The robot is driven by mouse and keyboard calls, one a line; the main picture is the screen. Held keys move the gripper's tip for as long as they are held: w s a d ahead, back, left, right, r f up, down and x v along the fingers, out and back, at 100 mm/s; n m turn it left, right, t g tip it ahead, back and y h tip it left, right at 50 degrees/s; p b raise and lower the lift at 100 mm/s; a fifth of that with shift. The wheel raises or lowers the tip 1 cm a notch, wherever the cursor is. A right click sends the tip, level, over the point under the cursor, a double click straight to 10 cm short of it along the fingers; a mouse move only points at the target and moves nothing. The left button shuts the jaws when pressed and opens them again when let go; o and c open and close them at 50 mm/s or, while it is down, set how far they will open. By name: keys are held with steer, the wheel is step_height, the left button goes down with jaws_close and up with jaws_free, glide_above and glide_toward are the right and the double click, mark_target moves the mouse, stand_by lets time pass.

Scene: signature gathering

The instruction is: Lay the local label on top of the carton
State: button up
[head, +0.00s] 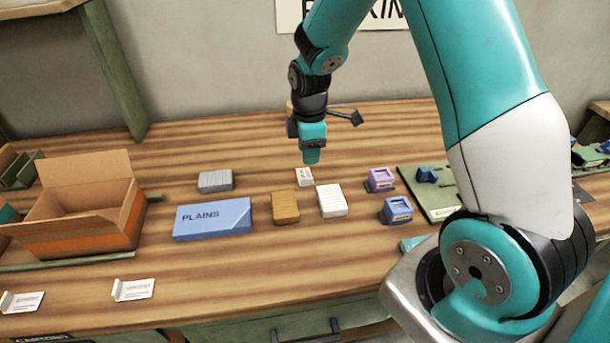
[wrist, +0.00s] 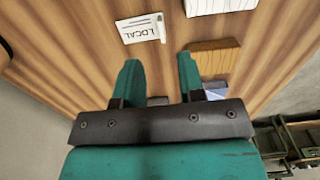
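The local label (wrist: 138,29) is a small white tag with black LOCAL lettering and a raised end, lying on the wooden table. It also shows in the head view (head: 304,176), just below my gripper (head: 312,158). My gripper is open and empty, pointing down above the table; its two teal fingers are apart in the wrist view (wrist: 160,75), with the label beyond the fingertips. An open brown cardboard carton (head: 122,222) with an orange band stands at the left in the head view, its back flap raised.
Near the label are a white block (head: 332,201), a tan block (head: 285,207), a grey block (head: 215,181) and a blue PLAINS box (head: 212,219). Purple (head: 380,180) and blue (head: 397,210) stamp-like items stand right. Two white cards (head: 133,290) (head: 22,301) lie front left.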

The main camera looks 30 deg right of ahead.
mark_target(309, 184)
step_height(309, 184, down, 8)
steer(key=shift+s+f+p, duration=0.1)
steer(key=shift+p, duration=0.9)
jaws_close()
